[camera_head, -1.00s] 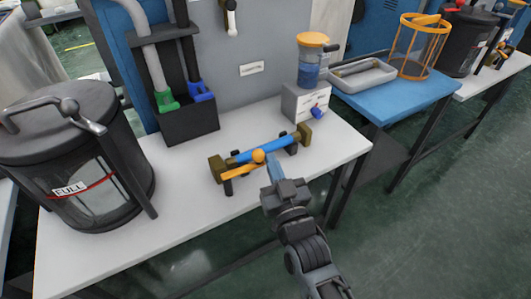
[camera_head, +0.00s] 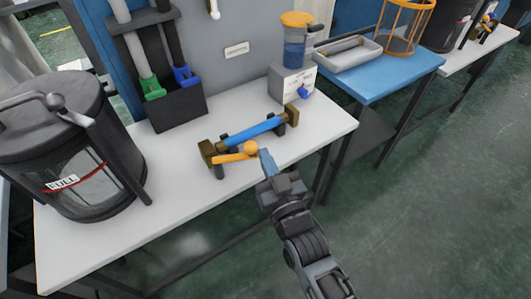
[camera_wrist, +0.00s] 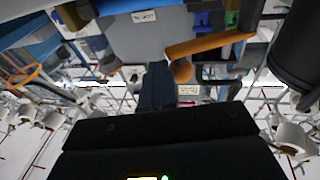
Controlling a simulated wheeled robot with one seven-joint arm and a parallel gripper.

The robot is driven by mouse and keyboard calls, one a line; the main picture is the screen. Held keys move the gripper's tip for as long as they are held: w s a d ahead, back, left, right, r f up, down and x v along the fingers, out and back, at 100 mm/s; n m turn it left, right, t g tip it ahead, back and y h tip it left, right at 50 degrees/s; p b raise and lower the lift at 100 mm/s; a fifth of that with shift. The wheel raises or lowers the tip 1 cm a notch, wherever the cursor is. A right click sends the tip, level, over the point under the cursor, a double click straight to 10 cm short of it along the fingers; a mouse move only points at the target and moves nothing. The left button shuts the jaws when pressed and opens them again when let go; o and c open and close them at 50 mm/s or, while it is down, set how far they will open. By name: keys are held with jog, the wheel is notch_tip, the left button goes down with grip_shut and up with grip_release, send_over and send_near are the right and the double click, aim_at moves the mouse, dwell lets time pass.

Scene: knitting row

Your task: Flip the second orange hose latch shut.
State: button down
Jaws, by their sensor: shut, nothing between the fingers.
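A blue hose section (camera_head: 258,133) lies between two brown end fittings on the white table. One orange latch (camera_head: 232,157) with a round orange knob (camera_head: 250,148) shows along its near side, at the left end. I see no other orange latch on it.
A dark canister marked FULL (camera_head: 75,140) stands at the left of the white table (camera_head: 150,220). Behind are a black holder (camera_head: 180,108) with green and blue hose ends and a grey box (camera_head: 290,84) bearing an orange-lidded jar (camera_head: 296,45). The table's front left is clear.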

notch_tip(320, 180, up, 5)
jog(key=a+p, duration=0.1)
jog(key=p, duration=0.1)
jog(key=s+d+n+t+y+b, duration=0.1)
jog(key=s+d+t+y+b, duration=0.2)
jog(key=d, duration=0.4)
jog(key=s+d+f+n+g+y+b, duration=0.1)
jog(key=s+d+f+n+g+y, duration=0.2)
jog(key=s+f+g, duration=0.4)
jog(key=shift+s+n+y+b, duration=0.3)
jog(key=shift+s+y, duration=0.15)
jog(key=shift+y, duration=0.25)
jog(key=shift+w+r, duration=0.1)
jog(key=b+x, duration=0.1)
jog(key=x, duration=1.3)
jog(key=shift+b, duration=0.3)
jog(key=shift+w+d, duration=0.1)
